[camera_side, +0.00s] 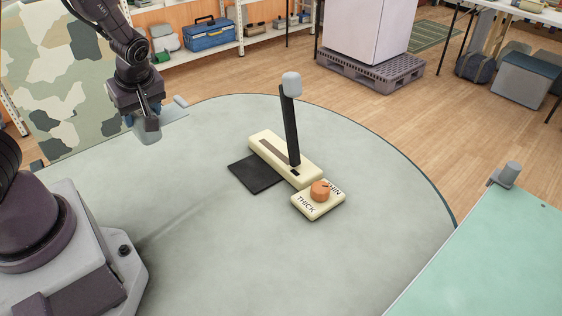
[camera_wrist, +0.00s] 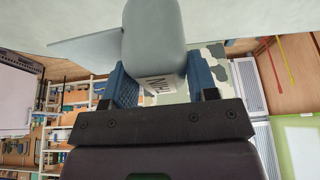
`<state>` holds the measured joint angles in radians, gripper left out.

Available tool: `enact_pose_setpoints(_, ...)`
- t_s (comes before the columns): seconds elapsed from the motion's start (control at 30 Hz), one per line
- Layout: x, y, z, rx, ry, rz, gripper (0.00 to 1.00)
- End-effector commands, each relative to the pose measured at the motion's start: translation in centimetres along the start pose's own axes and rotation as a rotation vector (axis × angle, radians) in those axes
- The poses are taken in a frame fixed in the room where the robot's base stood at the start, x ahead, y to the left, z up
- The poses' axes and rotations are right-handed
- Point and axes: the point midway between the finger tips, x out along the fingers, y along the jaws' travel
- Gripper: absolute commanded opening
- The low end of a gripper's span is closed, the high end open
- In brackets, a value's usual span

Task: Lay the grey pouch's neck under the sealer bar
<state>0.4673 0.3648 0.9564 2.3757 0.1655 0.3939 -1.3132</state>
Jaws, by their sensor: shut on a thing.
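The grey pouch (camera_side: 147,131) hangs in my gripper (camera_side: 146,115) at the upper left, above the table's far left part and well apart from the sealer. In the wrist view the pouch (camera_wrist: 155,35) sits between the two blue fingers of my gripper (camera_wrist: 160,78). Its thin, flat neck sticks out to the left there, and a partly hidden label seems to read THIN. The cream sealer (camera_side: 272,152) stands mid-table. Its black lever (camera_side: 290,128), with a grey knob on top, is raised. A dark pad (camera_side: 256,174) lies along its front left side.
A cream dial box (camera_side: 318,207) marked THICK and THIN, with an orange knob (camera_side: 320,190), stands at the sealer's right end. I cannot tell its setting surely. The round table (camera_side: 230,250) is clear around them. A green table (camera_side: 490,260) is at the right.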

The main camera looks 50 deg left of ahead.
Motion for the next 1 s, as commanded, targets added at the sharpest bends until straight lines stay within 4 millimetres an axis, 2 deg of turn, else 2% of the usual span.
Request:
enact_pose_setpoints(0.4, 0.3, -0.1, 0.2, 0.008, 0.000, 0.002, 0.15)
enact_pose_setpoints(0.47, 0.5, 0.6, 0.4, 0.024, 0.001, 0.011, 0.15)
enact_pose_setpoints(0.57, 0.7, 3.2, 1.1, 0.067, 0.003, 0.029, 0.15)
enact_pose_setpoints(0.67, 0.8, 6.9, 2.8, 0.101, 0.003, 0.042, 0.15)
enact_pose_setpoints(0.8, 1.1, 12.2, 7.0, 0.125, 0.003, 0.049, 0.15)
enact_pose_setpoints(0.9, 1.2, 14.9, 10.2, 0.121, 0.002, 0.048, 0.15)
enact_pose_setpoints(1.0, 1.0, 16.8, 12.6, 0.103, 0.001, 0.043, 0.15)
